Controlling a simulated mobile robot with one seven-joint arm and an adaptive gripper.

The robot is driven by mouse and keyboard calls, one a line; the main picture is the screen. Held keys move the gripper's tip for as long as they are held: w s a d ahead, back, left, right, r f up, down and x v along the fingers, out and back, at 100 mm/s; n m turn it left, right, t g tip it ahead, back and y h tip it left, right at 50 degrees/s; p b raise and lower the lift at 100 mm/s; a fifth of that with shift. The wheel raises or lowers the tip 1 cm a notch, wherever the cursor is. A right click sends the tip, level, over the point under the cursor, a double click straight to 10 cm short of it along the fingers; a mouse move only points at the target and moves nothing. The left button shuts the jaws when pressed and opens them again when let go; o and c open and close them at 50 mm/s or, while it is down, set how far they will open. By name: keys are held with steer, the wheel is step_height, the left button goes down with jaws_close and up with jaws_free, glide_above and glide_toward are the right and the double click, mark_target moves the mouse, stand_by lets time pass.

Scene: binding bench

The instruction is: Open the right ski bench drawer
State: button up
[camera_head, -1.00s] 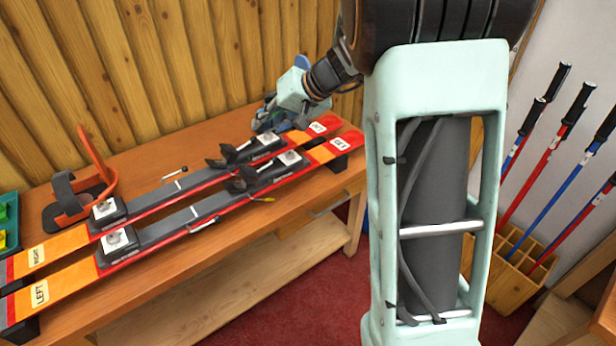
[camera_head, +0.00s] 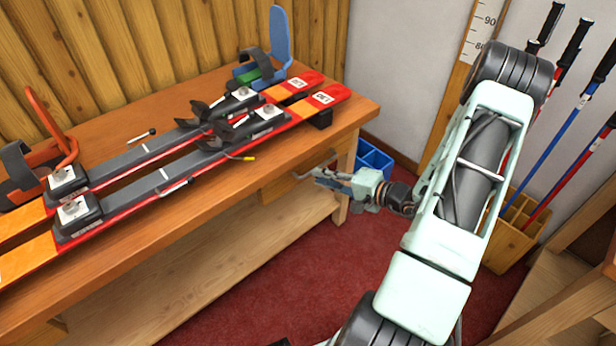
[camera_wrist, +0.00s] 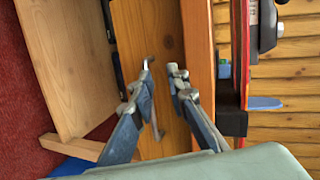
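The right drawer front (camera_head: 277,190) is a plain wooden panel under the right end of the ski bench (camera_head: 345,118). It looks shut, lying about flush under the bench top. In the wrist view the drawer front (camera_wrist: 147,25) runs up the middle of the picture, with a thin grey bar handle (camera_wrist: 156,122) on it. My gripper (camera_head: 318,176) is in front of the drawer, at handle height. In the wrist view my gripper (camera_wrist: 163,70) has its two fingers apart, with the handle appearing between them, closer to the left finger. I cannot tell whether they touch it.
Two orange-and-red skis (camera_head: 190,152) lie on the bench top above the drawer. A blue boot-like binding (camera_head: 280,38) stands behind them. A blue crate (camera_head: 374,160) sits beyond the bench's right end. Ski poles (camera_head: 565,110) stand in a wooden rack at right. Red carpet in front is clear.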

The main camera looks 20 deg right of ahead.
mark_target(312, 170)
steer(key=s+d+f+m+t+h+b, duration=0.1)
steer(key=d+f+m+t+h, duration=0.1)
steer(key=d+f+m, duration=0.15)
steer(key=shift+n, duration=0.25)
steer(key=b+x, duration=0.2)
steer(key=x, duration=0.8)
steer(key=shift+w+r, duration=0.15)
steer(key=shift+w, duration=0.15)
jaws_close()
